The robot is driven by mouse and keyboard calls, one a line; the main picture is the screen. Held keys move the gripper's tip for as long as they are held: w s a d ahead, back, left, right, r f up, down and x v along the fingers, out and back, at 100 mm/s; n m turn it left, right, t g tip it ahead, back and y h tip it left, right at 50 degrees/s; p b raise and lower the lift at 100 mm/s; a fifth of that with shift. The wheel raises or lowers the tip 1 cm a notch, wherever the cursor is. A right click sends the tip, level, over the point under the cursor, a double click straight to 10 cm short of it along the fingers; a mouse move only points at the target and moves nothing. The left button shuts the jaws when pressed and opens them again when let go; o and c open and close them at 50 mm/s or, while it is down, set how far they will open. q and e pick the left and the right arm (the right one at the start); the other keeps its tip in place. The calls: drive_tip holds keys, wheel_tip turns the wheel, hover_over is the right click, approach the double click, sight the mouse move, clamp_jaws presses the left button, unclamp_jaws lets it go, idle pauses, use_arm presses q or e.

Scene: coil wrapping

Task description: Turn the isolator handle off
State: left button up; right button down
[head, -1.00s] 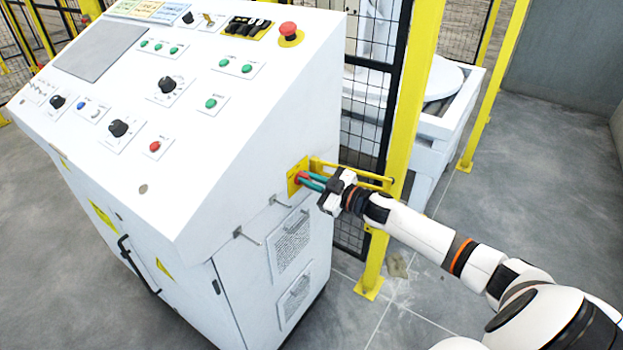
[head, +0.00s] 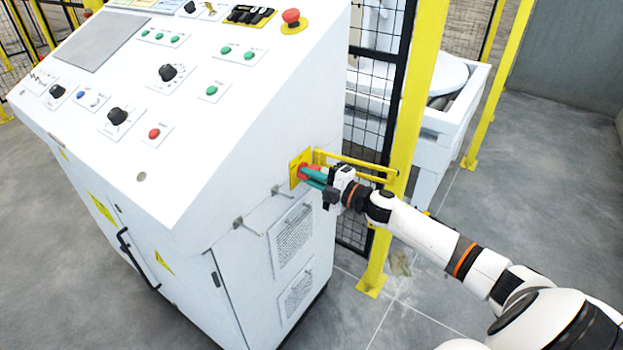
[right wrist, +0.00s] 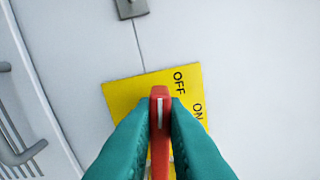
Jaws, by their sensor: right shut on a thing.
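The isolator handle (right wrist: 160,130) is red with a white line along its end. It sits on a yellow plate (right wrist: 135,92) marked OFF and ON. In the right wrist view the handle's end is just left of the word OFF, with ON farther right. In the head view the plate (head: 294,171) is on the side of the white cabinet, with the red handle (head: 311,169) in front of it. My right gripper (right wrist: 161,112) has its teal fingers closed on both sides of the handle. It also shows in the head view (head: 314,177). My left gripper is not in view.
A yellow rail (head: 355,167) runs close behind my right gripper, near a yellow post (head: 408,130) and black mesh fence. The floor at front right is clear apart from my arm.

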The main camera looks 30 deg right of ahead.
drive_tip(key=shift+f+n+b, duration=0.3)
drive_tip(key=shift+n+b, duration=0.15)
drive_tip(key=shift+n, duration=0.75)
drive_tip(key=c, duration=1.5)
unclamp_jaws()
drive_tip(key=shift+o, duration=0.2)
drive_tip(key=b+v, duration=0.1)
drive_tip(key=v, duration=1.1)
